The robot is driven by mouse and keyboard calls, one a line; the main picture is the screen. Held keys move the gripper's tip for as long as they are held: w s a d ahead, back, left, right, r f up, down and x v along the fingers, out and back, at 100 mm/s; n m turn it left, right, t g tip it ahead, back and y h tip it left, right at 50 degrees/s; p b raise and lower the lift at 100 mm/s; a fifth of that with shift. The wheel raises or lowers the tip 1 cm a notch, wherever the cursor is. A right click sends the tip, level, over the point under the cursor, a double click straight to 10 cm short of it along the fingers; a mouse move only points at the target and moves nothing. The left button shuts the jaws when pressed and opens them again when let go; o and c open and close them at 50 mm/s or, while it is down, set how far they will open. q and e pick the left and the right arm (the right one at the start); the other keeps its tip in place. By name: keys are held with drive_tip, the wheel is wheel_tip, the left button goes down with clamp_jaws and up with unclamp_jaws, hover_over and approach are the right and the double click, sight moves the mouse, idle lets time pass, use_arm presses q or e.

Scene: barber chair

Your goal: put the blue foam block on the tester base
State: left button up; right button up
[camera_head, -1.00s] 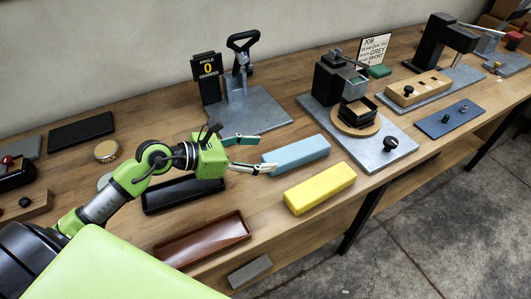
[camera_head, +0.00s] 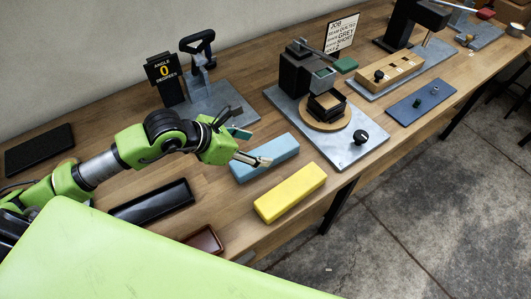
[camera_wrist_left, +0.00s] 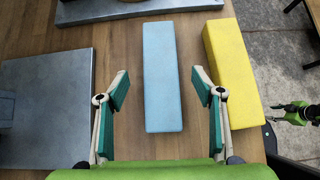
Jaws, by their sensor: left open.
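The blue foam block (camera_head: 281,149) lies flat on the bench beside a yellow block. My left gripper (camera_head: 250,147) is open and empty at the block's near left end, and partly covers it in the head view. In the left wrist view the blue block (camera_wrist_left: 162,75) runs lengthwise between the open fingers (camera_wrist_left: 160,90), which do not clasp it. Two grey metal bases stand behind: one with a lever and an angle sign (camera_head: 213,103), one with a round wooden disc and black knob (camera_head: 350,152). I cannot tell which is the tester base. A green and black part, perhaps my right gripper (camera_wrist_left: 292,112), shows small.
The yellow block (camera_head: 290,192) lies close to the right of the blue one, near the bench's front edge. A black tray (camera_head: 152,202) and a brown tray (camera_head: 207,240) lie to the left. A blue plate (camera_head: 420,107) and wooden block (camera_head: 390,72) stand farther right.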

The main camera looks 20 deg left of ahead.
sight(264, 153)
use_arm(q)
drive_tip(key=shift+p+x, duration=0.3)
drive_tip(key=shift+x, duration=0.6)
drive_tip(key=f, duration=0.1)
drive_tip(key=w+f+p, duration=0.1)
drive_tip(key=d+f, duration=0.1)
drive_tip(key=shift+w+f, duration=0.15)
drive_tip(key=shift+w+d+f, duration=0.2)
drive_tip(key=shift+f, duration=0.05)
drive_tip(key=shift+d+f, duration=0.1)
drive_tip(key=shift+f, duration=0.1)
drive_tip(key=c, duration=1)
drive_tip(key=shift+c, duration=1.4)
use_arm(e)
drive_tip(key=w+r, duration=0.2)
drive_tip(key=shift+w+a+r, duration=0.1)
drive_tip(key=shift+w+r, duration=0.1)
drive_tip(key=shift+w, duration=0.15)
use_arm(q)
drive_tip(key=shift+r, duration=0.1)
use_arm(e)
drive_tip(key=shift+w, duration=0.1)
